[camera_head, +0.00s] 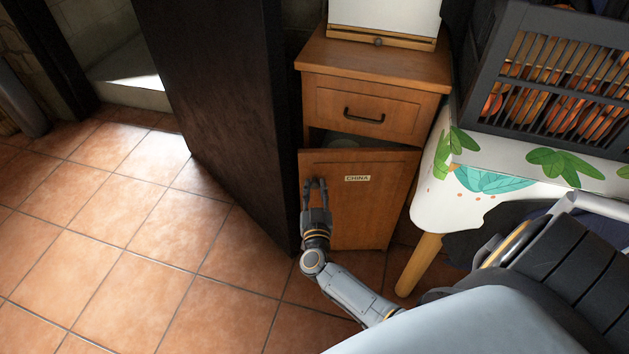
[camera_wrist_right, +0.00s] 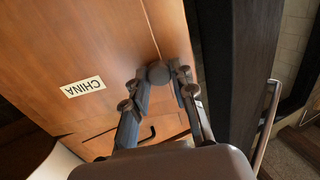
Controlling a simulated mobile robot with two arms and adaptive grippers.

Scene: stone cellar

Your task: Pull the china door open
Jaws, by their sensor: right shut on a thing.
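The china door (camera_head: 362,215) is the wooden lower door of a small cabinet and bears a "CHINA" label (camera_head: 357,178). In the head view it stands ajar, with a dark gap (camera_head: 345,140) above its top edge. In the right wrist view the door (camera_wrist_right: 100,45) fills the left side, with its label upside down. My right gripper (camera_head: 315,184) is at the door's upper left. In the wrist view its fingers (camera_wrist_right: 160,82) are shut on the round dark knob (camera_wrist_right: 157,72). My left gripper is not in view.
A drawer with a black handle (camera_head: 364,115) sits above the door. A tall dark panel (camera_head: 225,120) stands close on the left. A white leaf-patterned table (camera_head: 440,190) with a wooden leg (camera_head: 420,264) is close on the right. The tiled floor (camera_head: 130,240) at left is clear.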

